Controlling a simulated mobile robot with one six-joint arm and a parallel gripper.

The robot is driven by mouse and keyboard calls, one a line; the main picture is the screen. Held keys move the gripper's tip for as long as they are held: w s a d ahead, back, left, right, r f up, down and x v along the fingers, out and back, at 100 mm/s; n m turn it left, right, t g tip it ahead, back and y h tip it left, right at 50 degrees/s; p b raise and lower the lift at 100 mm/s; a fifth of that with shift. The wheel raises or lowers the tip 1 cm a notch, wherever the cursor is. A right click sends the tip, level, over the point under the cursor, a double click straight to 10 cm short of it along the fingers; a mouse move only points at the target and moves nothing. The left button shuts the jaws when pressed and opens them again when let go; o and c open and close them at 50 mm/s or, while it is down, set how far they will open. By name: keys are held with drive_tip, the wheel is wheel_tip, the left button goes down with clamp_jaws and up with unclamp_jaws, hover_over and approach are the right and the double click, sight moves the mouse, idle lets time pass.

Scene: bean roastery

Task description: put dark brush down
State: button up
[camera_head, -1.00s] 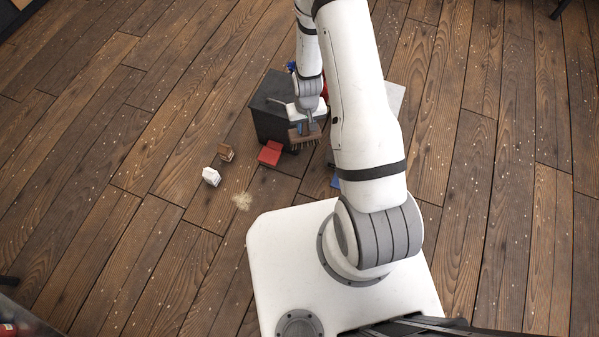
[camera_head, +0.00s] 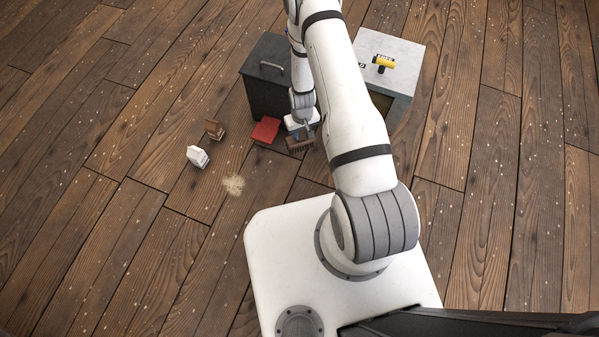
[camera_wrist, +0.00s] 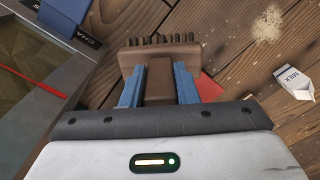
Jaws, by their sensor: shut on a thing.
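The dark brush (camera_wrist: 160,58) has a brown body with dark bristles. My gripper (camera_wrist: 159,88) is shut on it, with a blue finger on each side of its handle in the wrist view. In the head view my gripper (camera_head: 303,131) holds the brush (camera_head: 299,143) low, in front of the dark cabinet and just right of the red item. I cannot tell whether the bristles touch the floor.
A dark cabinet (camera_head: 266,84) with a handle and a light-topped cabinet (camera_head: 410,55) bearing a yellow tool (camera_head: 384,63) stand behind. A red item (camera_head: 265,130), a brown block (camera_head: 214,129), a milk carton (camera_head: 197,156) and a pale pile (camera_head: 233,185) are on the floor. Floor at left is clear.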

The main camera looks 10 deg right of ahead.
wheel_tip(320, 180, down, 17)
drive_tip(key=b, duration=0.6)
drive_tip(key=shift+f, duration=0.15)
drive_tip(key=shift+w+b, duration=0.1)
drive_tip(key=shift+b, duration=0.2)
drive_tip(key=shift+f, duration=0.2)
drive_tip(key=o, duration=0.9)
drive_tip(key=shift+r, duration=0.1)
